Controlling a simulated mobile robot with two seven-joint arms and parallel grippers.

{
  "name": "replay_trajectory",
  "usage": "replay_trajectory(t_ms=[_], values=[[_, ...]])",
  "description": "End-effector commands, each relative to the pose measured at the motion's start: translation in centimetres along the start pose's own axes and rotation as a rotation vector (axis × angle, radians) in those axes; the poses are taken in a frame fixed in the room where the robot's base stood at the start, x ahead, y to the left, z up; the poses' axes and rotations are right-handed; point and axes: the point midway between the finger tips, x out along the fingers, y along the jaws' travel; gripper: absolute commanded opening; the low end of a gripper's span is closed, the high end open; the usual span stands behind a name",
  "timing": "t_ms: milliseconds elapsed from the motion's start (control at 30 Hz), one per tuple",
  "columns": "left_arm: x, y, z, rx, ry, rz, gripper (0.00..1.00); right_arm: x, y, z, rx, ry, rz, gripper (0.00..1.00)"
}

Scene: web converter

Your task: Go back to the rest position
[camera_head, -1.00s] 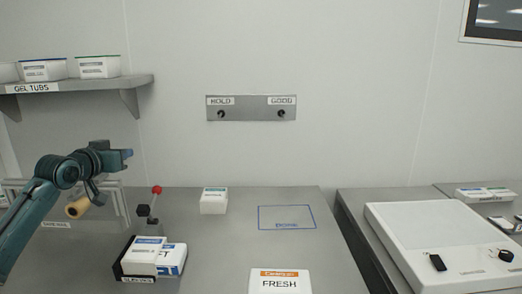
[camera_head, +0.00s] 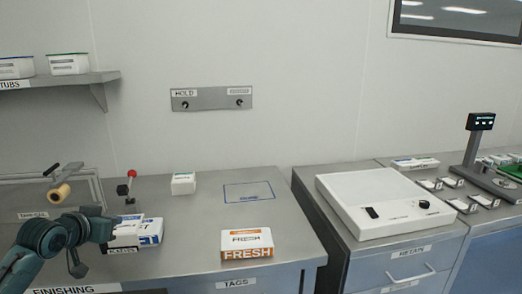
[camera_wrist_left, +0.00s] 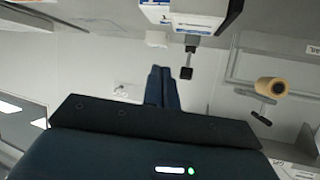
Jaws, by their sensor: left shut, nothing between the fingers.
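My left gripper (camera_head: 108,228) is low at the left in the head view, in front of the white and blue boxes (camera_head: 148,231) on the counter. In the left wrist view its two dark fingers (camera_wrist_left: 162,88) are together with nothing between them. The white boxes also show at the top of that view (camera_wrist_left: 200,14), apart from the fingertips. My right gripper is in neither view.
The counter (camera_head: 205,215) holds a FRESH box (camera_head: 246,244), a small white box (camera_head: 183,183) and a red-knobbed lever (camera_head: 131,175). A tape roll (camera_head: 60,193) stands behind my left arm. A white flat machine (camera_head: 350,215) sits on the right counter. The blue-outlined area (camera_head: 247,191) is empty.

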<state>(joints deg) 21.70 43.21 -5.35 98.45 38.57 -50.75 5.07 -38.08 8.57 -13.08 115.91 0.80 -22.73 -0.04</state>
Motion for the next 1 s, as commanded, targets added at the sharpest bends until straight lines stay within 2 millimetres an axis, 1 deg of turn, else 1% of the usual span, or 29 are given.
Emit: replay_trajectory(t_ms=[33, 67, 100, 167, 200, 267, 300, 367, 400, 467, 500, 600, 700, 867, 900, 1000], values=[[0.1, 2.6, 3.3, 0.019, -0.059, 0.027, 0.0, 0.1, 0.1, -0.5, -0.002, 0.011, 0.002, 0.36], [0.1, 4.0, 5.1, 0.032, -0.093, 0.039, 0.0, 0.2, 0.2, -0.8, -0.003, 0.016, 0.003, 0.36], [-0.2, 5.9, 7.5, 0.049, -0.139, 0.054, 0.0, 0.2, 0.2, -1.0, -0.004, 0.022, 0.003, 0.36], [-1.1, 8.6, 11.1, 0.072, -0.207, 0.076, 0.0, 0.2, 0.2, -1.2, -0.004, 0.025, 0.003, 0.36], [-1.9, 10.4, 13.5, 0.085, -0.253, 0.089, 0.0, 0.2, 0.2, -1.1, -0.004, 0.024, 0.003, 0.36], [-3.5, 13.0, 17.0, 0.101, -0.323, 0.106, 0.0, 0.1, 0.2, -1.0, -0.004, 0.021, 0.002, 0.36], [-4.9, 14.6, 19.1, 0.108, -0.37, 0.115, 0.0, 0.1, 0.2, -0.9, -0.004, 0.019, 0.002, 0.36], [-7.1, 16.6, 21.9, 0.113, -0.435, 0.123, 0.0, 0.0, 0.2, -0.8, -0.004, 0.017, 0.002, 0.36], [-8.6, 17.7, 23.5, 0.113, -0.474, 0.126, 0.0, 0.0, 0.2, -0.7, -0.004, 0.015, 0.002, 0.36], [-10.7, 19.0, 25.4, 0.111, -0.529, 0.126, 0.0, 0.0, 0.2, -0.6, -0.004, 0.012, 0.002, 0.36], [-12.1, 19.7, 26.5, 0.108, -0.562, 0.124, 0.0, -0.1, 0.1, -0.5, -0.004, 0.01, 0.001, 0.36], [-15.3, 20.9, 28.5, 0.095, -0.636, 0.114, 0.0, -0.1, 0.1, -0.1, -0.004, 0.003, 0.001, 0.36], [-18.3, 21.8, 30.0, 0.076, -0.703, 0.1, 0.0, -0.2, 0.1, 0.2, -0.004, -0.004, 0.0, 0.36], [-23.0, 22.5, 31.8, 0.04, -0.808, 0.069, 0.0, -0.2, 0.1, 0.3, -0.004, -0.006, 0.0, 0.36], [-21.9, 22.6, 31.9, 0.048, -0.777, 0.074, 0.0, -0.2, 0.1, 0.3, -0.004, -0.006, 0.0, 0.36], [-20.2, 23.2, 32.3, 0.053, -0.707, 0.089, 0.0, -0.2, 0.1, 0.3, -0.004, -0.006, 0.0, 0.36]])
